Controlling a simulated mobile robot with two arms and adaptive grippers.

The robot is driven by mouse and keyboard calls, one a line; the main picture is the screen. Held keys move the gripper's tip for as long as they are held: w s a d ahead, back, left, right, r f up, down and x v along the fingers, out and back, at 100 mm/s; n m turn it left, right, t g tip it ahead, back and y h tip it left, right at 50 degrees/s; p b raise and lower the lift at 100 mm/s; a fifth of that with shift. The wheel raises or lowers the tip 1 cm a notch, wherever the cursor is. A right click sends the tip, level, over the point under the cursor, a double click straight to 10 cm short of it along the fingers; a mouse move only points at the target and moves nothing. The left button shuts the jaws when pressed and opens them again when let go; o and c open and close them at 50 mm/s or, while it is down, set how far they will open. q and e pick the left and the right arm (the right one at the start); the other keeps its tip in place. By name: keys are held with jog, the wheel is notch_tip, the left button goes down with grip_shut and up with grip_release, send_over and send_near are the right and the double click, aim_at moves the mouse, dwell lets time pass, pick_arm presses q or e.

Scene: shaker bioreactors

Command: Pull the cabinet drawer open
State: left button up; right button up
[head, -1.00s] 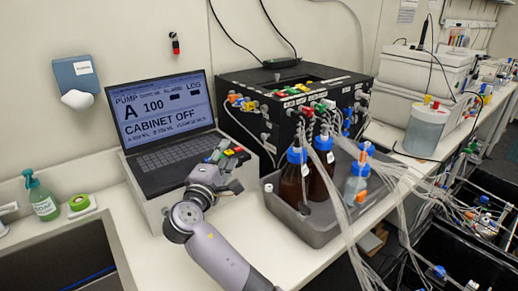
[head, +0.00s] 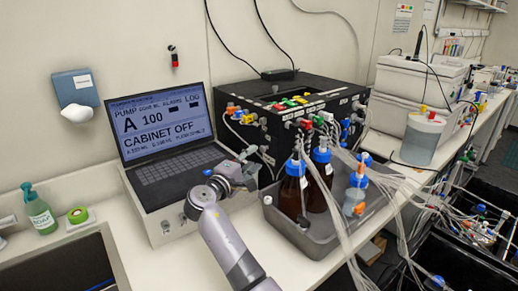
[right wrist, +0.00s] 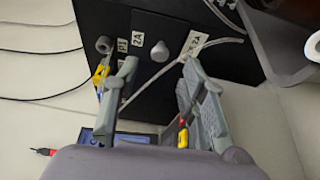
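The cabinet (head: 232,98) is a black box with coloured connectors, standing on the bench right of the laptop. In the right wrist view its black panel (right wrist: 205,32) carries a round grey knob (right wrist: 159,53) and white labels. My right gripper (head: 250,162) is close to the cabinet's lower front. In the right wrist view, my right gripper (right wrist: 160,76) has its fingers spread, with the knob showing between and beyond the tips; nothing is gripped. My left gripper is not in view.
A laptop (head: 165,125) sits left of my arm on a light box. A grey tray (head: 318,240) with brown, blue-capped bottles (head: 290,190) and trailing tubes stands to the right. A soap bottle (head: 41,213) is at the far left. The front bench strip is mostly clear.

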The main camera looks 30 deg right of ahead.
aim_at(262, 150)
jog(key=x, duration=0.5)
jog(key=shift+d+p, duration=0.1)
jog(key=shift+p, duration=0.3)
jog(key=shift+c, duration=0.6)
grip_shut()
